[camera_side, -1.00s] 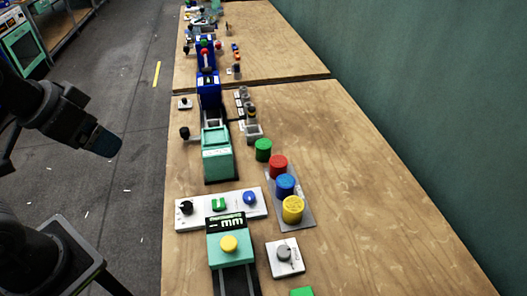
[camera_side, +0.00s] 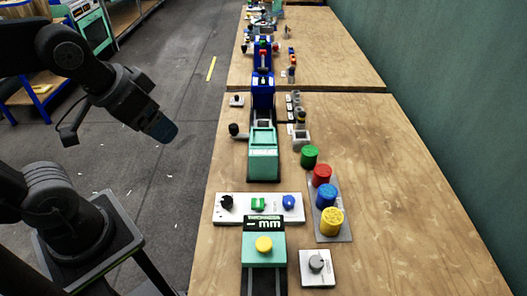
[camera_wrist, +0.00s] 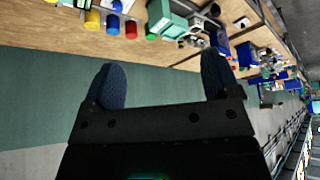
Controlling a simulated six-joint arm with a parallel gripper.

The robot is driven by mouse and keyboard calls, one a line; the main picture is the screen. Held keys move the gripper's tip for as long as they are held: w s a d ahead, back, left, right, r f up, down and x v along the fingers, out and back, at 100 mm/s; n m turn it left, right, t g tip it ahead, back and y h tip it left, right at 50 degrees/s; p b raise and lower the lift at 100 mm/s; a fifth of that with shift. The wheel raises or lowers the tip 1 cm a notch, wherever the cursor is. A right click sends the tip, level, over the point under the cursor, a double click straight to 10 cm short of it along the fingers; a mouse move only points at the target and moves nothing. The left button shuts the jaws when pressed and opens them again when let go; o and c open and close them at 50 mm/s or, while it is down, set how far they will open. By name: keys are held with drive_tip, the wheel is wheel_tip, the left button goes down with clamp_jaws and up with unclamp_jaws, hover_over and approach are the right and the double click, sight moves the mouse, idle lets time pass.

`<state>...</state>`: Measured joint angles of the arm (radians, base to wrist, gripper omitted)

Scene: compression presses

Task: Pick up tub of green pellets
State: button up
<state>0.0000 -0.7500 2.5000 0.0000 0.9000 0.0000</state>
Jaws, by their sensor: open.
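The green tub (camera_side: 309,156) stands upright on the wooden bench in the side view, just beyond the red tub (camera_side: 322,174). It also shows in the wrist view at the upper middle (camera_wrist: 151,33), at the end of the row of tubs. My gripper (camera_side: 163,129) hangs to the left of the bench in the side view, over the floor and well apart from the tub. In the wrist view its two dark fingers (camera_wrist: 161,62) are wide apart with nothing between them. The tub's contents cannot be made out.
Blue (camera_side: 326,195) and yellow (camera_side: 332,221) tubs stand with the red one on a grey tray (camera_side: 341,237). A teal press (camera_side: 263,160) and a white control panel (camera_side: 243,208) stand left of the tubs. The bench's right side is clear.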

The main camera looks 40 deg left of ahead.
idle(0.3)
drive_tip(key=w+r+n+g, duration=0.1)
drive_tip(key=w+r+n, duration=0.3)
drive_tip(key=w, duration=0.7)
drive_tip(key=n+g, duration=0.5)
drive_tip(key=n, duration=0.9)
hover_over(310, 151)
drive_tip(key=a, duration=0.1)
wheel_tip(310, 151, down, 21)
drive_tip(key=f, duration=0.8)
drive_tip(key=shift+w+f, duration=0.2)
drive_tip(key=shift+f, duration=0.15)
drive_tip(key=shift+s+d+f, duration=0.1)
drive_tip(key=shift+d+f, duration=0.15)
drive_tip(key=shift+f, duration=1)
drive_tip(key=shift+d+f, duration=0.2)
drive_tip(key=shift+f, duration=1.05)
drive_tip(key=c, duration=1)
